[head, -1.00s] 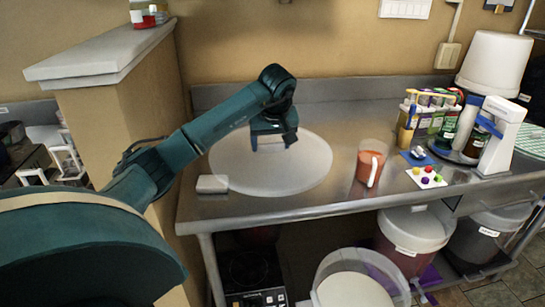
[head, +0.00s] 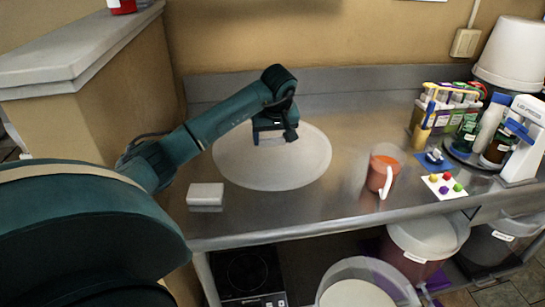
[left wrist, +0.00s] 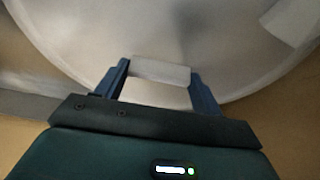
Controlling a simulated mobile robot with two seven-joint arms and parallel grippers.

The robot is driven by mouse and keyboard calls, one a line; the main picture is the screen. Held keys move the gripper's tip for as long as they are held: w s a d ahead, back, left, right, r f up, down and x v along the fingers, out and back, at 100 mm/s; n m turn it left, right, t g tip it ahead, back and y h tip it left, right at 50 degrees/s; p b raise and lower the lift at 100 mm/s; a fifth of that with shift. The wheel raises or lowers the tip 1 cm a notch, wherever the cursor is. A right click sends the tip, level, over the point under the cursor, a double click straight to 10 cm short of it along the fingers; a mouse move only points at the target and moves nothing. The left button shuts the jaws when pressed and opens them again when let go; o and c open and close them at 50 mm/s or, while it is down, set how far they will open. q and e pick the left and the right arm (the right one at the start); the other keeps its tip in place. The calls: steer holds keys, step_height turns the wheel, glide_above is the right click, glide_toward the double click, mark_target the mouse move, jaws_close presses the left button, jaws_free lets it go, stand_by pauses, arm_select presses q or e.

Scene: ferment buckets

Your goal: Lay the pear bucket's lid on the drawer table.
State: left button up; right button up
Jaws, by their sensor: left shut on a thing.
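The lid (head: 272,172) is a large, round, whitish translucent disc over the back left of the steel drawer table (head: 330,205). I cannot tell whether it touches the tabletop or is held just above it. My left gripper (head: 274,139) is at the lid's far part, shut on its pale handle, which shows between the two blue fingers in the left wrist view (left wrist: 160,71). An open, clear bucket (head: 352,268) with pale contents stands below the table's front edge; I cannot read a label on it. My right gripper is not in view.
A small white block (head: 205,195) lies at the table's front left. A mug of orange liquid (head: 382,172), a card with coloured balls (head: 443,186) and a bottle rack (head: 450,112) stand to the right. Lidded buckets (head: 420,243) are below. A half wall (head: 120,100) bounds the left.

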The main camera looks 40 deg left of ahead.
mark_target(273, 148)
arm_select(q)
step_height(273, 148, down, 6)
steer(key=shift+r+p, duration=0.15)
steer(key=shift+p, duration=0.15)
steer(key=shift+f+b, duration=0.4)
steer(key=shift+f, duration=0.15)
steer(key=o, duration=1.2)
steer(key=shift+c, duration=0.2)
